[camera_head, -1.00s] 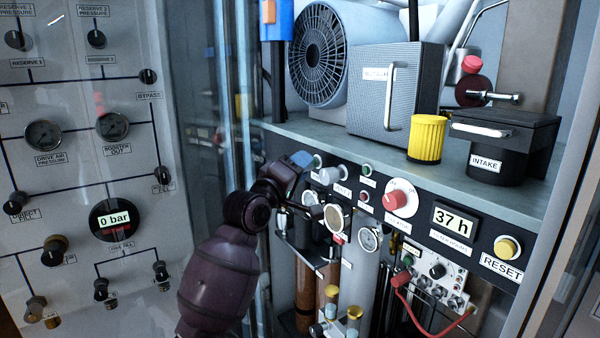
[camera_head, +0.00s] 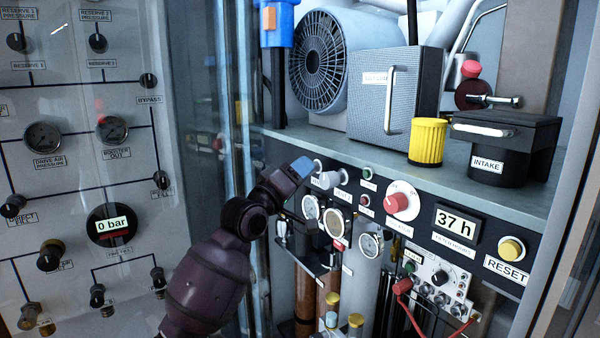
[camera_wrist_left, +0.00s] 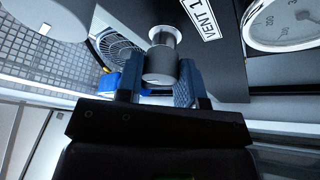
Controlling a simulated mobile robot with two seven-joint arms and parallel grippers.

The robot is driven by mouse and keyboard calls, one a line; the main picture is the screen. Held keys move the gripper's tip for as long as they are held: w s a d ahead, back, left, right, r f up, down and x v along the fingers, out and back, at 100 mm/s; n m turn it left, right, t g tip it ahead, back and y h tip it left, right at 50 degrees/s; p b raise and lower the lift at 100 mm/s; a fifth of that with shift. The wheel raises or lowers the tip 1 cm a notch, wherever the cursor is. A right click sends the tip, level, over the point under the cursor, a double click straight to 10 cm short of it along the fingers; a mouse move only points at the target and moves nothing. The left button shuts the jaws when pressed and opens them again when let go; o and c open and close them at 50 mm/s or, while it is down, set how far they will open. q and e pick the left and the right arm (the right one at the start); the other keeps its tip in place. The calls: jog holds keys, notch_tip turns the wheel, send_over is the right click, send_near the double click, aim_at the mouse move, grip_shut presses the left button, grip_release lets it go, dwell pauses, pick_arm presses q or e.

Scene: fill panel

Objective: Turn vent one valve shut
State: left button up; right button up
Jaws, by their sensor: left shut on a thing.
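The vent one valve is a grey metal knob on a stem, with a "VENT 1" label (camera_wrist_left: 197,17) beside it. In the left wrist view the knob (camera_wrist_left: 160,66) sits between my two blue fingers, which are against its sides. In the head view my left gripper (camera_head: 302,166) reaches the panel from the lower left, its blue fingertip at a pale knob (camera_head: 319,166); the fingers hide part of that spot. A second grey knob (camera_head: 343,176) is just to the right. My right gripper is not in view.
Several gauges (camera_head: 338,221) sit just below the knobs. A red dial (camera_head: 401,204), an hours display (camera_head: 456,221) and a yellow reset button (camera_head: 511,249) lie to the right. A shelf edge (camera_head: 380,160) runs above the knobs. Another valve panel (camera_head: 75,175) stands at left.

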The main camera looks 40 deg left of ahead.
pick_arm(q)
jog(key=o, duration=0.7)
jog(key=shift+f, duration=0.1)
jog(key=shift+o, duration=1)
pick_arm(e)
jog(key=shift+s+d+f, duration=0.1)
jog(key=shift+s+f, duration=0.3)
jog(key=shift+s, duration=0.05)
pick_arm(q)
jog(key=shift+s, duration=0.15)
jog(key=shift+b+v, duration=0.75)
jog(key=shift+v, duration=4.5)
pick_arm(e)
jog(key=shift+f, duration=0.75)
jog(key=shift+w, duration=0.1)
